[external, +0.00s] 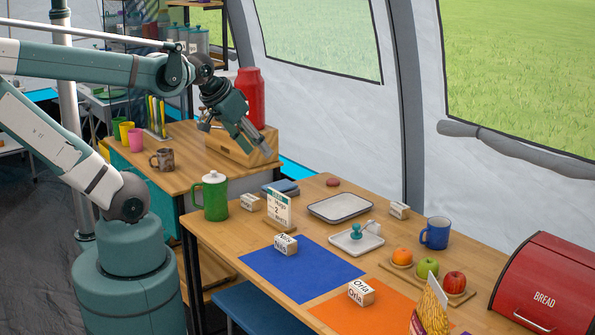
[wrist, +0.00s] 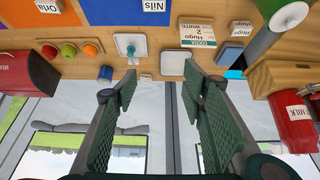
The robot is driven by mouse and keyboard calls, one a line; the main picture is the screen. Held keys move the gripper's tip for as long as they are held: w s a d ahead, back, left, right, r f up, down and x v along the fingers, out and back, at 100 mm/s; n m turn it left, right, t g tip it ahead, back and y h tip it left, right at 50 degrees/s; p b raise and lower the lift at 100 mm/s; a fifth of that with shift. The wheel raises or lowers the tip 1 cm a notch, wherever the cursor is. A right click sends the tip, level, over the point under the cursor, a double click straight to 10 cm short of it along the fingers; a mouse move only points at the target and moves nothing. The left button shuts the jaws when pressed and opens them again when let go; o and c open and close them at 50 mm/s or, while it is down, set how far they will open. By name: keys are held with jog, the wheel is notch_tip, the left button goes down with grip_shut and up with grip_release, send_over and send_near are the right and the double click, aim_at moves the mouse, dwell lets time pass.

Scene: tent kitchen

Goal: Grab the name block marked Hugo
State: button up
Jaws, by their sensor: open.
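A small white-topped wooden name block (external: 250,202) stands on the table beside the green pot; its small lettering looks like Hugo, but I cannot read it surely. It also shows in the wrist view (wrist: 241,28). The Nils block (external: 286,244) is on the blue mat, the Orla block (external: 361,292) on the orange mat. Another block (external: 399,210) at the back has unreadable lettering. My gripper (external: 258,151) is open and empty, high above and behind the table, apart from every block.
The green pot (external: 215,196) stands at the table's left edge. Behind the card are an empty tray (external: 340,207) and a dish with a teal-handled stamp (external: 356,240). A blue mug (external: 435,233), fruit board and red bread bin (external: 548,285) stand right. A wooden crate and red canister (external: 250,98) are near my gripper.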

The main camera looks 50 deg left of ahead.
jog(key=shift+w+a, duration=0.1)
jog(key=n+g, duration=0.7)
jog(key=n, duration=1.2)
send_over(250, 197)
jog(key=f, duration=2.3)
jog(key=shift+d+f, duration=0.25)
jog(key=shift+f, duration=0.05)
jog(key=shift+a+f, duration=0.3)
jog(key=shift+f, duration=0.1)
jog(key=shift+f+b, duration=0.35)
jog(key=shift+f, duration=0.95)
